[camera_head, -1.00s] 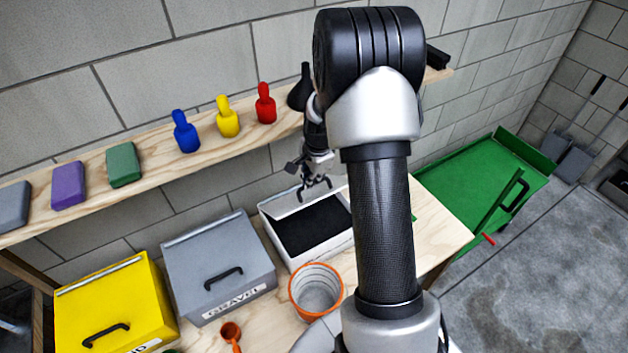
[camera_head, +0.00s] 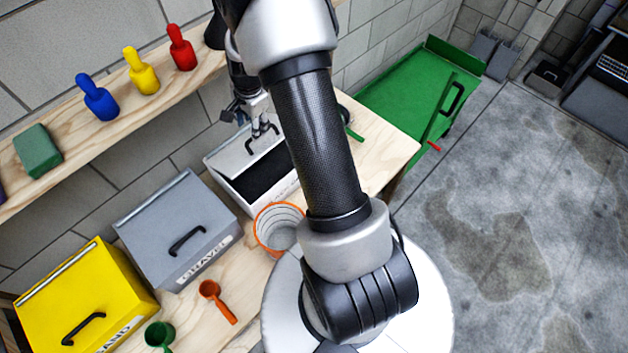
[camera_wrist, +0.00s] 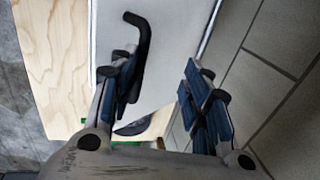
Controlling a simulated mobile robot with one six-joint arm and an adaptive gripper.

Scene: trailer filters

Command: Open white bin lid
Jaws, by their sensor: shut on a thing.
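The white bin (camera_head: 229,189) stands on the wooden bench with its dark inside (camera_head: 262,176) showing. Its lid (camera_head: 236,152) is tilted up at the back, toward the wall. My gripper (camera_head: 264,134) is at the raised lid and shut on it. In the wrist view, the white lid (camera_wrist: 178,45) lies ahead of my gripper (camera_wrist: 165,88), and its black handle (camera_wrist: 143,50) is close against the left finger. The exact contact is hard to see. My arm hides the right part of the bin in the head view.
An orange-rimmed bucket (camera_head: 279,229) stands just in front of the bin. A closed grey gravel bin (camera_head: 175,225) and a yellow sand bin (camera_head: 85,295) are to the left. A shelf (camera_head: 150,108) runs above. A green container (camera_head: 415,95) stands at right; the floor there is clear.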

